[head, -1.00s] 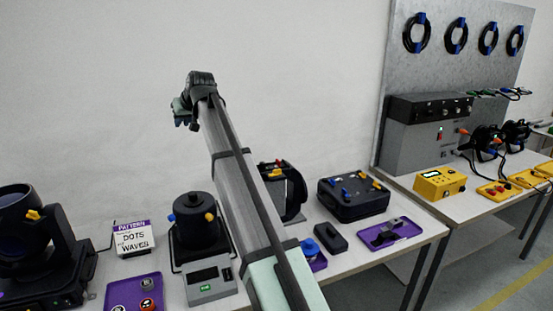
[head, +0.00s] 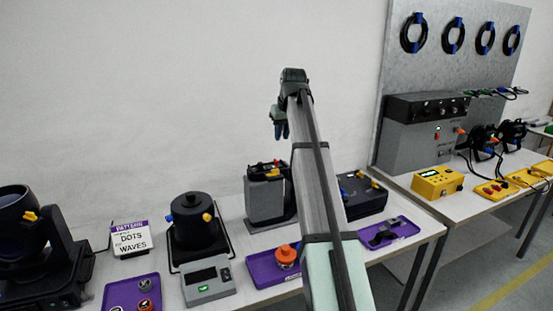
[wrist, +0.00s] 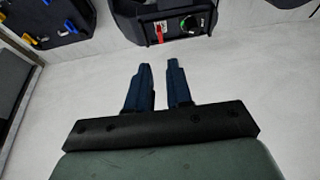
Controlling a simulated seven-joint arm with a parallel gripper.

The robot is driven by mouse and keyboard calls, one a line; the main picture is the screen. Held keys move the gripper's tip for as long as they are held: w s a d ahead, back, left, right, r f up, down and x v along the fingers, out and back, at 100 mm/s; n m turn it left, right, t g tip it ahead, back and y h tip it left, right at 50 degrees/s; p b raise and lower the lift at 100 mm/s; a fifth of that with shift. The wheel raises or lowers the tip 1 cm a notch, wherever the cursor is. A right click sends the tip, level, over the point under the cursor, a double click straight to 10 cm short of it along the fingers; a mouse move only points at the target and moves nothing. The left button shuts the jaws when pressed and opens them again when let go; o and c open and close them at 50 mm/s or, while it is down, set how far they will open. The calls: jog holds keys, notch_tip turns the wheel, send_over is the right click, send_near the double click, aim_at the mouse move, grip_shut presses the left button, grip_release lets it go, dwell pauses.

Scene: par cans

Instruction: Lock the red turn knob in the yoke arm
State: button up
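In the wrist view, the red turn knob (wrist: 160,32) sits on a black device's face at the top edge, beside a round green knob (wrist: 189,23). I take this device to be the yoke arm (wrist: 165,12); it is cut off by the frame. In the head view, a grey upright unit with a dark top (head: 265,200) stands on the table; a small red bit shows there. My gripper (wrist: 160,68) is open with a narrow gap, empty, and apart from the knob. In the head view, my gripper (head: 281,128) hangs above the table, fingers down.
A black case (head: 360,197) with coloured latches stands right of the unit, partly behind my arm. A purple tray (head: 262,272) with an orange-red round part lies in front. A black canister (head: 191,215) and a grey scale-like box (head: 208,281) stand to the left.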

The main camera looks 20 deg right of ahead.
aim_at(276, 160)
jog(key=x, duration=1.2)
jog(key=shift+w+f, duration=0.15)
jog(key=shift+f, duration=0.05)
jog(key=shift+c, duration=0.3)
grip_shut()
